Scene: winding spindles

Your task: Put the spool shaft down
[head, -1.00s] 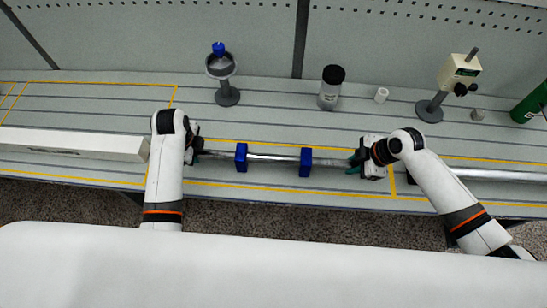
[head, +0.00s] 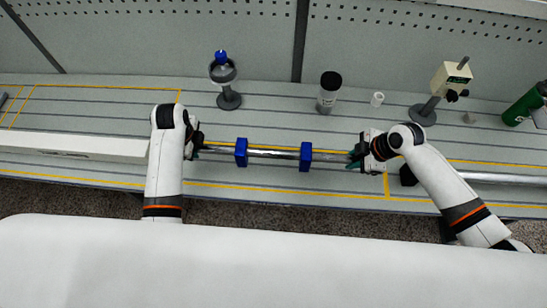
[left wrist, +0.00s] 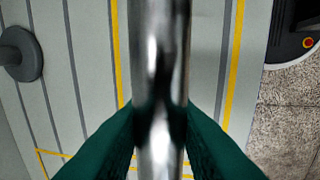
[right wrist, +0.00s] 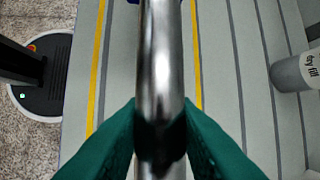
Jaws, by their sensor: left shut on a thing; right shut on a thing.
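The spool shaft (head: 272,154) is a shiny metal bar, held about level across the front of the bench. Two blue blocks, a left one (head: 241,153) and a right one (head: 305,157), sit along its middle. My left gripper (head: 197,148) is shut on its left part, and my right gripper (head: 356,157) is shut on its right part. In the left wrist view the shaft (left wrist: 160,50) runs between the green fingers. The right wrist view shows the shaft (right wrist: 160,60) likewise gripped. Any gap between shaft and bench is hard to judge.
A long white box (head: 75,146) lies left. Behind stand a grey stand with a blue top (head: 229,100), a black-capped bottle (head: 328,92), a white cup (head: 377,99) and a beige device (head: 450,79). A black block (head: 407,176) and metal bar (head: 510,179) lie right.

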